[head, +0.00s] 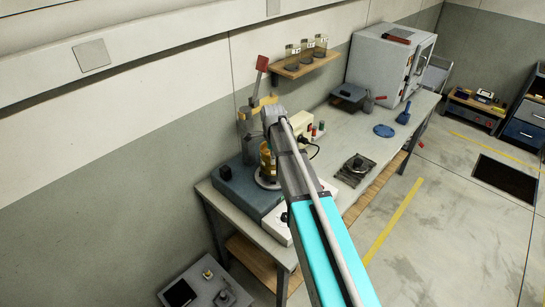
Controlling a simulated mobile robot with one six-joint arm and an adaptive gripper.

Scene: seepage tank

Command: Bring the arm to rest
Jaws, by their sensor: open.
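My arm reaches up from the bottom of the head view, over the near part of the long bench (343,207). Its far end is above a blue-grey apparatus base (236,186) with a black knob. My gripper's fingers cannot be made out; the arm's end and the equipment behind it hide that area. A brass-coloured part (267,158) shows just left of the arm, over a round plate. I cannot tell whether the arm touches anything.
A wall shelf (306,66) with jars is behind the arm. A large grey cabinet (388,65) stands at the bench's far end. A dark tray (356,169), a blue disc (384,131) and a blue scoop (404,115) lie on the bench. The floor right of the bench is mostly clear.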

